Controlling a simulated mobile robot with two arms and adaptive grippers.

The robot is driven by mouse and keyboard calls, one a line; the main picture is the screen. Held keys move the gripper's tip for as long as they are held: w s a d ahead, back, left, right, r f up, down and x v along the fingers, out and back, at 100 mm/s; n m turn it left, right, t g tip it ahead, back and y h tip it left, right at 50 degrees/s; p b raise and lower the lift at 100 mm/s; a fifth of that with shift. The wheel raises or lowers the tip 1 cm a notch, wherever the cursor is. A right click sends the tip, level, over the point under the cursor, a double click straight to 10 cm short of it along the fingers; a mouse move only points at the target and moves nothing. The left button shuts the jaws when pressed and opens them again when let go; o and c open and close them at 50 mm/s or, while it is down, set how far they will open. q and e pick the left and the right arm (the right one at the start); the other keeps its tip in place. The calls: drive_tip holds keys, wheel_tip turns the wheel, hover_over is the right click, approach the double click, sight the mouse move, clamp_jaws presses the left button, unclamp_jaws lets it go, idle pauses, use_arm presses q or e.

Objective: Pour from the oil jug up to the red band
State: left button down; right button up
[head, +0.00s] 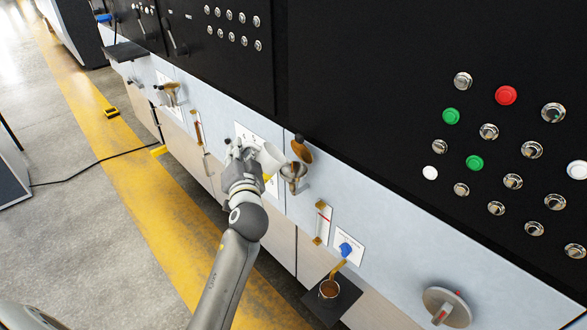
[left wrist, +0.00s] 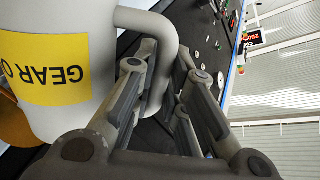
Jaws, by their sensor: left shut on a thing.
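The white oil jug (head: 269,158) has a yellow label reading "GEAR O" in the left wrist view (left wrist: 60,72). My left gripper (head: 238,150) is shut on its handle (left wrist: 165,45). The jug is held at the panel, close beside a metal filler cup (head: 292,171) with a brown lid (head: 301,149) raised above it. The jug looks tilted toward the cup, but its spout is hard to make out and no oil stream shows. A sight gauge (head: 322,224) with a red band near its top is right of the cup; its oil level is unclear. My right gripper is out of view.
A blue knob (head: 345,249) sits right of the gauge, above a small cup of brown liquid (head: 329,288) on a dark shelf (head: 346,296). Another filler (head: 172,92) and gauge (head: 197,128) are to the left. The floor is open left of the machine.

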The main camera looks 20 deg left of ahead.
sight(246, 143)
use_arm(q)
drive_tip(key=shift+d+r, duration=0.1)
drive_tip(key=shift+r, duration=0.25)
drive_tip(key=shift+w+d+r+m+p, duration=0.2)
drive_tip(key=shift+r+m+p, duration=0.35)
drive_tip(key=shift+p, duration=0.35)
idle(1.1)
drive_tip(key=shift+w+d+r+m+p, duration=0.2)
drive_tip(key=shift+r+m+p, duration=0.1)
drive_tip(key=shift+m+p, duration=0.25)
idle(1.3)
drive_tip(key=shift+w+d+r+m+p, duration=0.3)
drive_tip(key=shift+r+m+p, duration=0.25)
drive_tip(key=shift+p, duration=0.4)
idle(2.8)
